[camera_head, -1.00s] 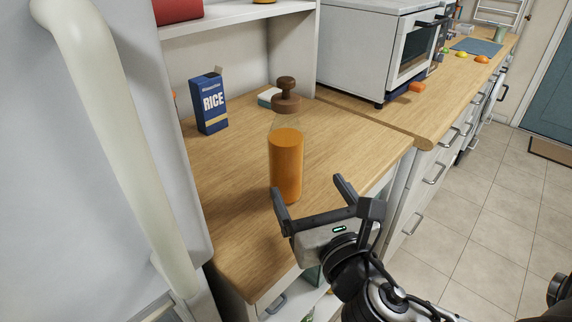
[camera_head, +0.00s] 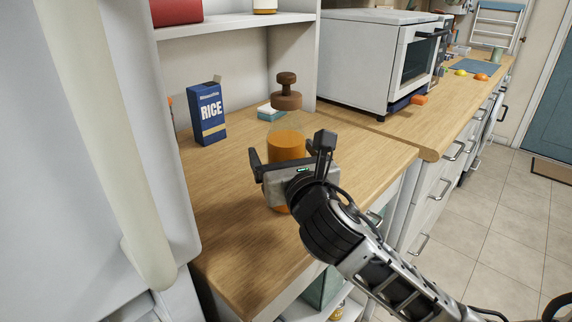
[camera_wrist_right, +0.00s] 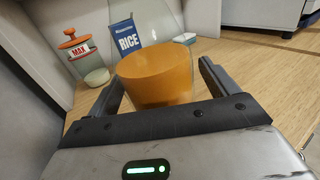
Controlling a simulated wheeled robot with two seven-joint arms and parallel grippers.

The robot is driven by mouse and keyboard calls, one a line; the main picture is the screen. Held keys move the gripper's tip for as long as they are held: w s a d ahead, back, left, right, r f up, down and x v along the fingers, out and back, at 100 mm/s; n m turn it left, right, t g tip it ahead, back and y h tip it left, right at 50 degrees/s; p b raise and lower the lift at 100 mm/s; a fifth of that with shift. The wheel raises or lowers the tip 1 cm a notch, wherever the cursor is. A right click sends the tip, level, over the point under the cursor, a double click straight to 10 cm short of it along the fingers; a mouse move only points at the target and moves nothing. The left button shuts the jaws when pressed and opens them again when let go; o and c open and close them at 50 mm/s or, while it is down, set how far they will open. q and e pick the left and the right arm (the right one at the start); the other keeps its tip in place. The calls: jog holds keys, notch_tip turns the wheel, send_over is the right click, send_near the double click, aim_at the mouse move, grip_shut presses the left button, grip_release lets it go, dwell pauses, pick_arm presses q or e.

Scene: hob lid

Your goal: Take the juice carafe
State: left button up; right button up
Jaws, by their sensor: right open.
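In the right wrist view the carafe's orange body (camera_wrist_right: 156,76) stands between the two open fingers (camera_wrist_right: 160,85). I cannot tell whether either finger touches it. My left gripper is not in view.
A blue rice box (camera_head: 208,113) stands behind left, and a blue-and-white block (camera_head: 268,113) lies behind the carafe. A jar with an orange lid (camera_wrist_right: 76,42) shows in the wrist view. A white oven (camera_head: 372,58) stands at the right. The counter's front left is clear.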

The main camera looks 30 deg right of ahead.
jog(key=shift+w+d, duration=0.1)
jog(key=shift+w, duration=0.35)
jog(key=c, duration=1.5)
jog(key=shift+r, duration=0.15)
jog(key=c, duration=0.3)
